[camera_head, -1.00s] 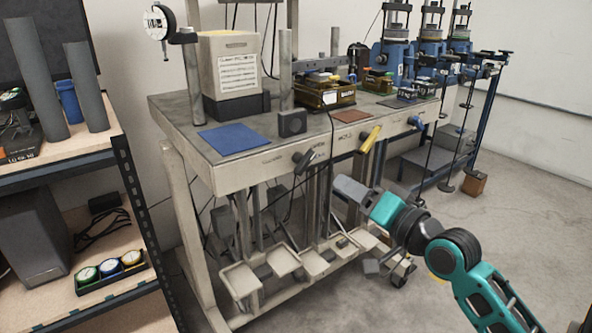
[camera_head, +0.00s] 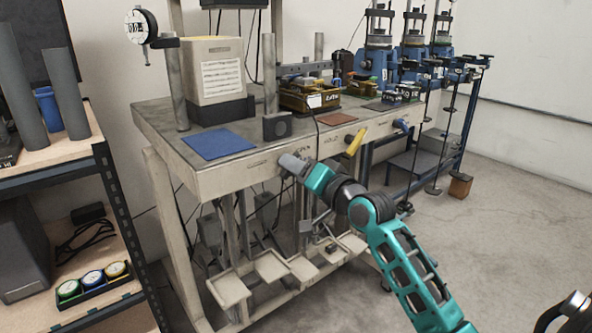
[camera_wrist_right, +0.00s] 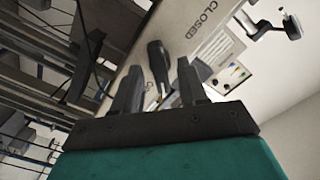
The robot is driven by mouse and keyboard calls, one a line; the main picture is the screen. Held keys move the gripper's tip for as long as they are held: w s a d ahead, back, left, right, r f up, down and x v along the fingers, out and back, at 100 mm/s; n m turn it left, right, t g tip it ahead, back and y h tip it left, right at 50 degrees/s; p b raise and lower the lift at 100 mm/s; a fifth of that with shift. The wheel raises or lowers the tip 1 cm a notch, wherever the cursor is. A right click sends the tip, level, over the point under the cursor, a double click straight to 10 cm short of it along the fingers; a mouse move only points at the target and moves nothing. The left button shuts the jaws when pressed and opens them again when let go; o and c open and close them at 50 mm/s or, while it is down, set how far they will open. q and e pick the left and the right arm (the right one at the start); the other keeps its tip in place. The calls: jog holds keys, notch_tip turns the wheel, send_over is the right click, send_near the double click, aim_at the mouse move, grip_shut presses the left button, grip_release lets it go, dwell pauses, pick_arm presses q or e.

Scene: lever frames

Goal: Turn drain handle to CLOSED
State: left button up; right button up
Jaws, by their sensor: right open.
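A dark lever handle (camera_wrist_right: 158,62) on the bench's front panel shows in the right wrist view, with the printed word CLOSED beside it. My right gripper (camera_wrist_right: 158,82) is open, and its two fingers appear on either side of the handle's near end. I cannot tell whether they touch it. In the head view my right gripper (camera_head: 286,163) is at the bench front and hides most of this handle. A yellow handle (camera_head: 356,142) and a blue handle (camera_head: 402,126) are farther right on the same panel.
The bench (camera_head: 240,178) carries a blue mat (camera_head: 218,143), a dark block (camera_head: 277,126) and a brown mat (camera_head: 336,119) near its front edge. Pedal-like trays (camera_head: 272,266) stand below. A shelf (camera_head: 60,155) is at the left.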

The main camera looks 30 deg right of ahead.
jog(key=shift+w, duration=0.25)
jog(key=shift+c, duration=0.3)
grip_shut()
